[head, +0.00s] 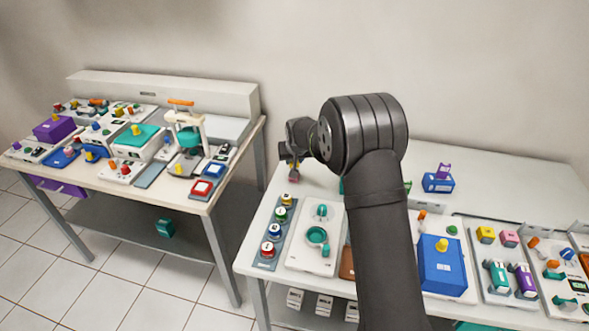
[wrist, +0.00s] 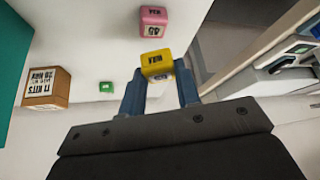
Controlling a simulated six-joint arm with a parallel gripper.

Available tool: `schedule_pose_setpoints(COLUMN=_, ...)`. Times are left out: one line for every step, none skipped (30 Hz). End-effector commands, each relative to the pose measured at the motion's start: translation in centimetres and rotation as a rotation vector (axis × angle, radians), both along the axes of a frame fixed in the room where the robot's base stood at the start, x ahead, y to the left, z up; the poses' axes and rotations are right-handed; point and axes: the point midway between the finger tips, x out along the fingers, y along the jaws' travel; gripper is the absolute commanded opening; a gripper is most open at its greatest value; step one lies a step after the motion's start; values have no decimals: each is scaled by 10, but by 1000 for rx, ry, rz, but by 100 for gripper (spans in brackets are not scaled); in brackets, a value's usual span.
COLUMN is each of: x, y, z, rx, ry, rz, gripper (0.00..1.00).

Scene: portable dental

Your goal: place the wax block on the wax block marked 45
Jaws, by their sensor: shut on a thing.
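My gripper (wrist: 160,92) has its two blue fingers closed on a yellow wax block (wrist: 157,64) with an upside-down WAX label. The yellow block sits at the fingertips. A pink wax block (wrist: 153,21) stands on the white table top just beyond it, apart from it in the wrist picture. The pink block has a WAX label and a two-digit number, upside down and too small to read surely. In the head view my gripper (head: 292,160) is over the back left part of the right table, with a small reddish thing (head: 293,177) just below it.
The right table's left edge is close. A panel of round colored knobs (head: 274,229) and a white device (head: 316,236) lie nearer the front. A blue holder (head: 438,184) stands right of my arm.

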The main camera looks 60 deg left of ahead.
Motion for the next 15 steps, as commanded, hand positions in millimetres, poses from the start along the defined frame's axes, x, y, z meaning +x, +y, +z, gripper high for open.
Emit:
schedule_pose_setpoints(x=0, y=0, z=-4, rx=-1, ry=0, rz=0, gripper=8)
schedule_pose_setpoints(x=0, y=0, z=-7, rx=-2, ry=1, rz=0, gripper=8)
schedule_pose_setpoints(x=0, y=-1, z=-11, rx=-3, ry=1, rz=0, gripper=8)
schedule_pose_setpoints(x=0, y=-1, z=-15, rx=-4, ry=2, rz=0, gripper=8)
schedule_pose_setpoints(x=0, y=-1, z=-20, rx=-3, ry=1, rz=0, gripper=8)
schedule_pose_setpoints(x=0, y=-1, z=-26, rx=-3, ry=1, rz=0, gripper=8)
schedule_pose_setpoints(x=0, y=-1, z=-30, rx=-4, ry=1, rz=-1, gripper=8)
schedule_pose_setpoints(x=0, y=-1, z=-34, rx=-4, ry=1, rz=-1, gripper=8)
schedule_pose_setpoints(x=0, y=-1, z=-38, rx=-2, ry=0, rz=-1, gripper=8)
schedule_pose_setpoints(x=0, y=0, z=-39, rx=-1, ry=0, rz=0, gripper=8)
schedule_pose_setpoints(x=0, y=0, z=-39, rx=0, ry=0, rz=0, gripper=8)
schedule_pose_setpoints(x=0, y=0, z=-38, rx=0, ry=0, rz=0, gripper=8)
schedule_pose_setpoints(x=0, y=0, z=-38, rx=0, ry=0, rz=0, gripper=8)
schedule_pose_setpoints(x=0, y=0, z=-38, rx=0, ry=0, rz=0, gripper=8)
schedule_pose_setpoints(x=0, y=0, z=-38, rx=0, ry=0, rz=0, gripper=8)
